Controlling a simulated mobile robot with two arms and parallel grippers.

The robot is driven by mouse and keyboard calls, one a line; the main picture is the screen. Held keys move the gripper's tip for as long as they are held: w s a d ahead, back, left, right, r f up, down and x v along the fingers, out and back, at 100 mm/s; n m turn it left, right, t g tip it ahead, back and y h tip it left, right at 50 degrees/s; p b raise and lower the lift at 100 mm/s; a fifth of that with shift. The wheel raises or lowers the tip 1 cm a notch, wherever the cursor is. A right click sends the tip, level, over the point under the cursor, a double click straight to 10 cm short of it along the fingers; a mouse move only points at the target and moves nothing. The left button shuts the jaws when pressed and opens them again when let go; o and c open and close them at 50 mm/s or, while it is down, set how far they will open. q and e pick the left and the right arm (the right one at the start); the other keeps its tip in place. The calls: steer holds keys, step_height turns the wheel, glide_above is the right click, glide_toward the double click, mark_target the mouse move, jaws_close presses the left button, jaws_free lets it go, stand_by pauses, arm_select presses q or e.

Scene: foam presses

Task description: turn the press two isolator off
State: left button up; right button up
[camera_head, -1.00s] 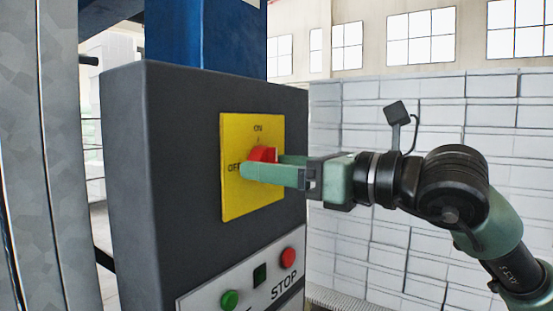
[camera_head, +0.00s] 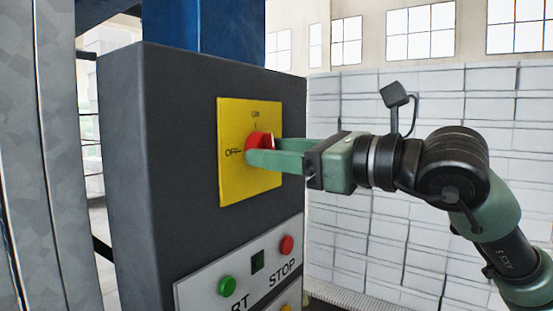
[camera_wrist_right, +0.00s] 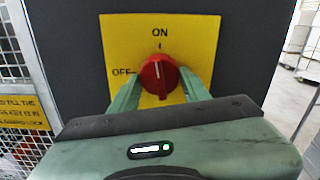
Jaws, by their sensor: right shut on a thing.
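The press isolator is a red rotary knob (camera_head: 258,137) on a yellow plate (camera_head: 232,185) marked ON at the top and OFF at the left. The plate is on the front of a dark grey cabinet. My right gripper (camera_head: 264,152) reaches in from the right, its green fingers shut on the knob. In the right wrist view, the fingers (camera_wrist_right: 160,84) lie on either side of the knob (camera_wrist_right: 158,72), and its pale mark points up towards ON. My left gripper is not in view.
Below the plate, a pale panel has a green button (camera_head: 226,286) and a red STOP button (camera_head: 287,245). A grey metal post (camera_head: 60,170) stands at the left. A white block wall (camera_head: 420,100) is behind my right arm.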

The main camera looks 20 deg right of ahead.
steer(key=shift+w+d+r+n+b, duration=0.1)
steer(key=shift+n+b, duration=1)
steer(key=shift+n, duration=2.85)
steer(key=shift+r+n+b, duration=0.1)
steer(key=shift+n+b, duration=1)
steer(key=shift+n, duration=2.85)
steer(key=o, duration=1.4)
steer(key=shift+c, duration=0.2)
steer(key=b+v, duration=0.2)
steer(key=v, duration=0.5)
steer(key=shift+s+d+b, duration=0.2)
steer(key=shift+s+b, duration=0.1)
steer(key=shift+b, duration=0.1)
